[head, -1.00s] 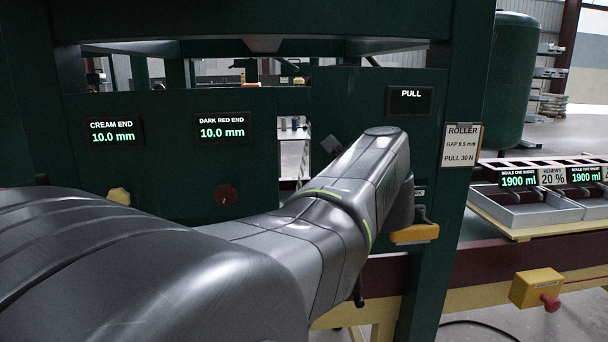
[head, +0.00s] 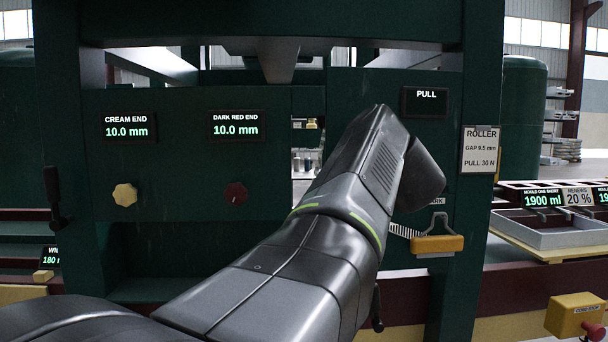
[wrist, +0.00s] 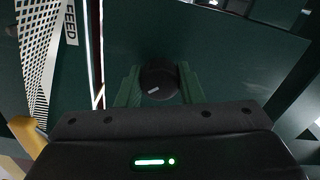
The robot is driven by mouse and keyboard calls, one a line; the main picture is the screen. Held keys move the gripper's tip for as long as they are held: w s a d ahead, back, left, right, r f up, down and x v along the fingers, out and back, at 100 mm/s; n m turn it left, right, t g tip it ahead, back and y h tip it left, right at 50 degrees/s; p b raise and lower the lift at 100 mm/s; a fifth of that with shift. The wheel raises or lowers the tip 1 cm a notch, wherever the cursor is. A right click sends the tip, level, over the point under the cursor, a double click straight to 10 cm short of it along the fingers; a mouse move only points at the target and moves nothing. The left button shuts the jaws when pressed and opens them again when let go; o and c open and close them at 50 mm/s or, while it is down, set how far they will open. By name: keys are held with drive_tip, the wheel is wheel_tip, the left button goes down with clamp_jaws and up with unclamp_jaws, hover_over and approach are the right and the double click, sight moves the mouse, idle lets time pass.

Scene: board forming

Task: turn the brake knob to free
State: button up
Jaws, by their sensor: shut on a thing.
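In the wrist view, a dark round knob (wrist: 160,72) with a small pale mark stands on the green panel. I take it to be the brake knob. My gripper (wrist: 159,84) has its two green fingers on either side of the knob and is shut on it. Which setting the pale mark points at cannot be read. In the head view my arm hides the gripper and the knob. A partly covered label shows at the arm's right edge.
A cream knob (head: 125,195) and a dark red knob (head: 236,193) sit left of my arm under displays reading 10.0 mm. A PULL display (head: 426,103) is blank below its title. A yellow-handled spring hook (head: 437,244) hangs close right of my arm. A yellow stop box (head: 575,315) is lower right.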

drive_tip(key=n+b, duration=0.6)
drive_tip(key=shift+f, duration=0.3)
drive_tip(key=n+b, duration=0.5)
drive_tip(key=n, duration=0.1)
drive_tip(key=shift+n, duration=0.4)
drive_tip(key=n+b, duration=0.3)
drive_tip(key=n, duration=0.3)
drive_tip(key=shift+r, duration=0.1)
drive_tip(key=n+b, duration=0.2)
drive_tip(key=n, duration=0.2)
drive_tip(key=shift+n, duration=0.3)
drive_tip(key=shift+r+n+b, duration=0.1)
drive_tip(key=shift+n+b, duration=0.2)
drive_tip(key=shift+n, duration=0.9)
drive_tip(key=o, duration=1)
drive_tip(key=shift+c, duration=0.2)
